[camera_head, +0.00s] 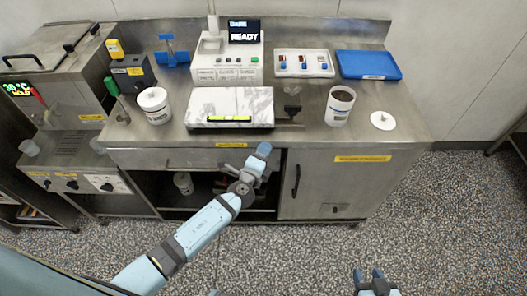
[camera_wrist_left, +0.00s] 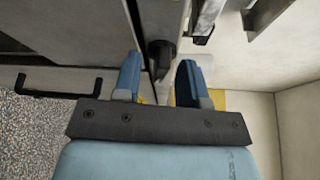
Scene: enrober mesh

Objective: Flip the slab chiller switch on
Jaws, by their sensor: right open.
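The marble slab (camera_head: 250,98) lies on the steel counter, with a yellow-green strip (camera_head: 229,118) on its front edge. My left gripper (camera_head: 261,156) is at the counter's front edge, below and a little right of the slab. In the left wrist view its two blue fingers (camera_wrist_left: 158,80) are apart. A dark stub (camera_wrist_left: 162,54) shows just beyond and between the fingertips; it may be the chiller switch, but I cannot tell, nor whether they touch. In the head view my left gripper hides that spot. My right gripper (camera_head: 371,279) is open and empty above the floor.
A white machine reading READY (camera_head: 228,71), a tray of samples (camera_head: 303,63), a blue tray (camera_head: 368,65) and two tubs (camera_head: 154,105) (camera_head: 339,105) stand on the counter. A cabinet door (camera_head: 326,185) is right of my left gripper. The speckled floor (camera_head: 440,220) is clear.

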